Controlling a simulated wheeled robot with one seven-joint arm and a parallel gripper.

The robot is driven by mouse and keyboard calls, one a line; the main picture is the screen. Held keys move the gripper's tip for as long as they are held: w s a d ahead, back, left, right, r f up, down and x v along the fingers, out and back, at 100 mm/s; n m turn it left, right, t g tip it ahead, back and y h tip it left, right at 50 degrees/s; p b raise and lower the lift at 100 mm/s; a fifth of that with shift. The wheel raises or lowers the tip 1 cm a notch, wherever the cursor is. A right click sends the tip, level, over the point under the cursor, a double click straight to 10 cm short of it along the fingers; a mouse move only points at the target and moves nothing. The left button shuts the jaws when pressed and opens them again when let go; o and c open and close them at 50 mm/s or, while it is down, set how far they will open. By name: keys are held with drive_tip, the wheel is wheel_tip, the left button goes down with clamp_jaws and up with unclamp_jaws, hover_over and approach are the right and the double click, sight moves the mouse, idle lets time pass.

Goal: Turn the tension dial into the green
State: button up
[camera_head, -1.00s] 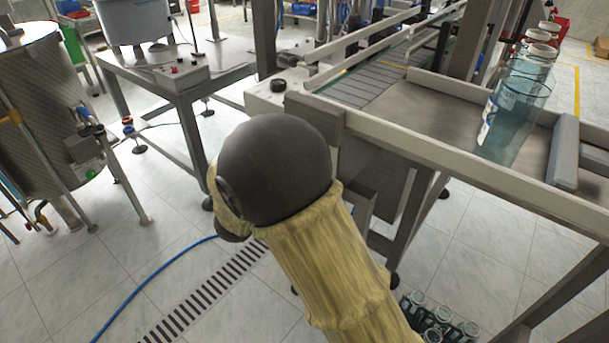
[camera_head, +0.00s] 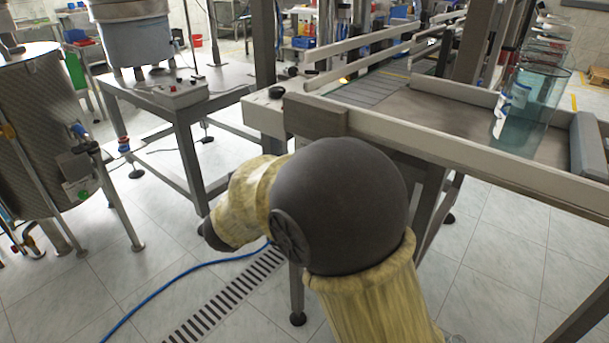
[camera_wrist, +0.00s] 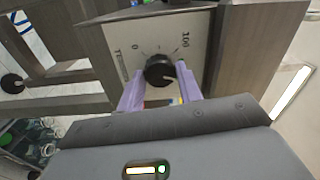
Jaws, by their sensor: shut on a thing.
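The tension dial is a round black knob (camera_wrist: 160,70) on a pale scale plate (camera_wrist: 143,38) marked 0 and 100, with a partly readable label on its left side, in the wrist view. My gripper (camera_wrist: 160,80) has its two purple fingers on either side of the knob and is shut on it. A small strip of colour, with yellow and red showing, lies below the knob between the fingers. Part of it is hidden, and I cannot make out the pointer's setting or any green on the scale. The head view does not show the dial or my fingers.
A conveyor table (camera_head: 440,157) with pale rails and blue-tinted clear containers (camera_head: 524,105) stands at the right. Another black knob (camera_head: 277,91) sits on its near end. A steel table (camera_head: 186,96) and a tank (camera_head: 45,150) stand left. A blue hose (camera_head: 165,293) crosses the open floor.

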drive_tip(key=shift+f, duration=0.1)
drive_tip(key=o, duration=1)
drive_tip(key=p+v, duration=0.2)
drive_tip(key=v, duration=1.5)
drive_tip(key=shift+s+a+p, duration=0.15)
drive_tip(key=shift+s+p, duration=0.1)
drive_tip(key=shift+p, duration=0.1)
